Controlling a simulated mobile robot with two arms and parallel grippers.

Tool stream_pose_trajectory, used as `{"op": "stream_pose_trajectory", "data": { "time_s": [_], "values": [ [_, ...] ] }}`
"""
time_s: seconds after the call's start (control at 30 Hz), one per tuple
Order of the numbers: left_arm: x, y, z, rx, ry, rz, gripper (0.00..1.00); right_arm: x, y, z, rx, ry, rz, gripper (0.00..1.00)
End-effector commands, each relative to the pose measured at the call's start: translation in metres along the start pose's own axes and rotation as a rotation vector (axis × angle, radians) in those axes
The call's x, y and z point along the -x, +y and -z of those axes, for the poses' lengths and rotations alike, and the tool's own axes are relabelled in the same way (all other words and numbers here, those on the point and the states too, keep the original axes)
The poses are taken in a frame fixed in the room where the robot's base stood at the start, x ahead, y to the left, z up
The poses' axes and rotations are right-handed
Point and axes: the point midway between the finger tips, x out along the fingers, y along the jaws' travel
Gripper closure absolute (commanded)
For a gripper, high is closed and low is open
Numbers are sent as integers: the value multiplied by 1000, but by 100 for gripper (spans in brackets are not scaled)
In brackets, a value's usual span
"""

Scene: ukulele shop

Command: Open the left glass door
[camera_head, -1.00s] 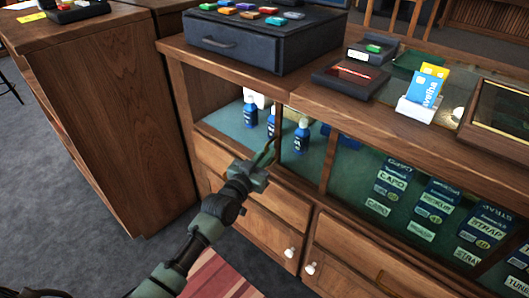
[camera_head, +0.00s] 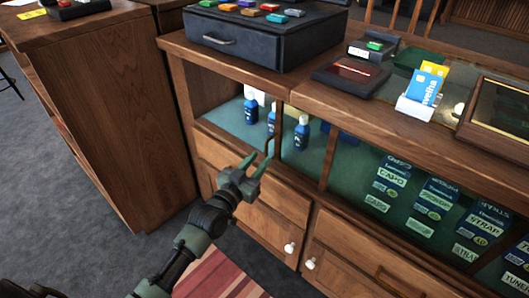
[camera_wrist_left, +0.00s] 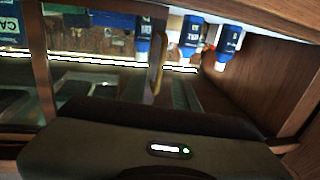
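The left glass door (camera_head: 304,165) is in the front of the wooden display case. A thin curved brass handle (camera_head: 268,146) stands at its left edge; it also shows in the left wrist view (camera_wrist_left: 156,62). I cannot tell for sure how far the door stands open. My left gripper (camera_head: 256,165) is just in front of and below the handle, its two fingers apart with nothing visible between them. My right gripper is not in view.
Blue bottles (camera_head: 302,133) stand on the green shelf inside. Labelled packets (camera_head: 437,200) are in the section to the right. Drawers and cupboards with white knobs (camera_head: 290,248) lie below. A wooden counter (camera_head: 110,120) stands at left. A black case (camera_head: 265,42) is on top.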

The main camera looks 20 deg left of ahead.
Motion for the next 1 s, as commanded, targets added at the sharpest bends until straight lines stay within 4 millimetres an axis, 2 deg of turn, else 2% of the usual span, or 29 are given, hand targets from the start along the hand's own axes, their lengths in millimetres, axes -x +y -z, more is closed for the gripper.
{"op": "stream_pose_trajectory", "data": {
  "time_s": [0.1,0.2,0.77,0.87,0.97,1.0],
  "values": [
    [18,0,0,0,-2,0,70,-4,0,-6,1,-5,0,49],
    [25,0,0,0,-1,-1,70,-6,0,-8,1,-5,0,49],
    [28,0,-3,0,-7,0,70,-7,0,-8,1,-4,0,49],
    [33,3,-24,2,-59,-1,70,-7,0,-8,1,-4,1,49],
    [47,9,-73,4,-181,-3,70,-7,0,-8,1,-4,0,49],
    [56,13,-99,5,-248,-4,70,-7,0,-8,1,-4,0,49]
  ]
}}
